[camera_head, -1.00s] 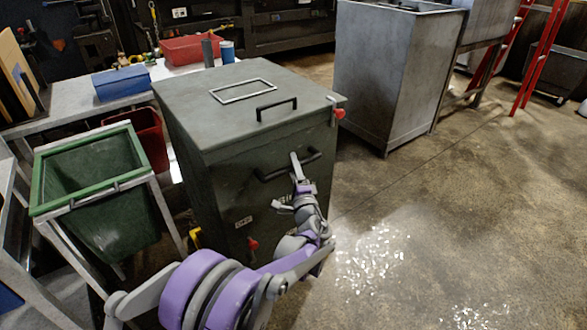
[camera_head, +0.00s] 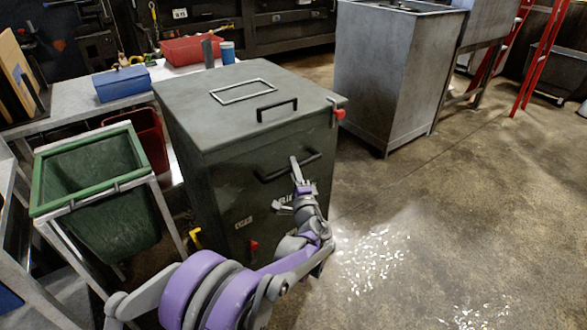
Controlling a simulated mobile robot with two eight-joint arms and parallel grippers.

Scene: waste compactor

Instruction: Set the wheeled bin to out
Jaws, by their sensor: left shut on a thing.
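The dark grey-green compactor box (camera_head: 205,105) stands in the middle, with a closed lid on top. Its front panel (camera_head: 240,195) carries a black bar handle (camera_head: 312,162), a small label and a red knob (camera_head: 254,245) low down. I cannot tell a separate wheeled bin from this front, and no wheels show. My left gripper (camera_head: 296,167) is shut on the black front handle; the arm comes up from the bottom left and hides part of the panel. My right gripper is not in view.
A green open bin (camera_head: 50,181) in a metal frame stands close on the left. A bench with a blue box (camera_head: 122,84) and red tray (camera_head: 190,50) is behind. A tall grey metal bin (camera_head: 392,75) stands back right. The concrete floor at right is clear.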

